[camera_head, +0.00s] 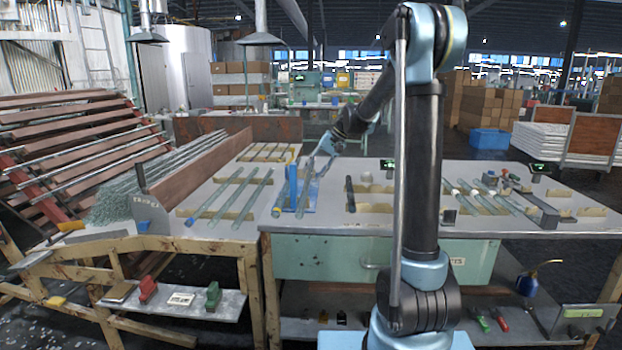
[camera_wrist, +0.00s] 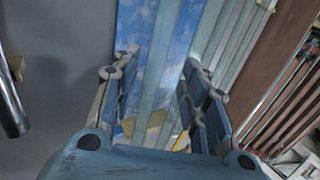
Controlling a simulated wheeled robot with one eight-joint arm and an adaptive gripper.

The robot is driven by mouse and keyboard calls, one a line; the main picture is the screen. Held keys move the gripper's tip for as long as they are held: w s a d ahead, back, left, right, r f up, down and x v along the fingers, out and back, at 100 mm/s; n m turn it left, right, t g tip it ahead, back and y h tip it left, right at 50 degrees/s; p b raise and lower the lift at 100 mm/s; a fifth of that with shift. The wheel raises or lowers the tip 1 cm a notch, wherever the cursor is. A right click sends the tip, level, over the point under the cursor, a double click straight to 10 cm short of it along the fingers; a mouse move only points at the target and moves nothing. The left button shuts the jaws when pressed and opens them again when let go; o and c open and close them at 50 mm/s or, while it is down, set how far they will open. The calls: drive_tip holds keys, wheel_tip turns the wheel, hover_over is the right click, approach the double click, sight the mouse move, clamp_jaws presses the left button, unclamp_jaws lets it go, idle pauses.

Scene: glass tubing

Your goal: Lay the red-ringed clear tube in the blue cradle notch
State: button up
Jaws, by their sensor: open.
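My gripper (camera_head: 323,156) is open over the back of the blue cradle (camera_head: 292,172), on the grey table. In the wrist view my open gripper (camera_wrist: 158,66) has its fingers on either side of a clear tube (camera_wrist: 158,75), with the marbled blue cradle (camera_wrist: 130,30) below. I cannot tell whether the fingers touch the tube. Two clear tubes lie side by side at the cradle in the head view, a left one (camera_head: 280,202) and a right one (camera_head: 302,198). I cannot clearly make out a red ring on either. Their seating in the notches is unclear.
More tubes (camera_head: 212,200) lie on wooden supports at the left, beside a long brown board (camera_head: 190,170). A dark rod (camera_head: 350,194) lies just right of the cradle. Several tubes (camera_head: 490,196) and small tools lie farther right. Bare grey table (camera_head: 322,220) shows in front.

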drive_tip(key=v, duration=0.9)
drive_tip(key=s+d+f+t+h, duration=0.1)
drive_tip(key=s+d+f+h, duration=0.3)
drive_tip(key=s, duration=0.7)
drive_tip(key=s+d+f+y, duration=0.15)
drive_tip(key=s+d, duration=0.35)
drive_tip(key=s, duration=0.6)
drive_tip(key=s+d+f+h, duration=0.1)
drive_tip(key=s+d+f, duration=0.2)
drive_tip(key=s+f, duration=0.2)
drive_tip(key=s+d+f+h, duration=0.1)
drive_tip(key=s+d+f, duration=0.1)
drive_tip(key=s+f, duration=0.3)
drive_tip(key=s+d+f+t+h, duration=0.1)
drive_tip(key=s+d+f+h, duration=0.1)
drive_tip(key=s+f, duration=0.3)
drive_tip(key=s+d, duration=0.1)
drive_tip(key=s, duration=0.2)
drive_tip(key=shift+s+d+f+n, duration=0.3)
drive_tip(key=shift+f, duration=0.05)
drive_tip(key=shift+w+f, duration=0.2)
drive_tip(key=shift+w, duration=0.25)
drive_tip(key=shift+c, duration=0.9)
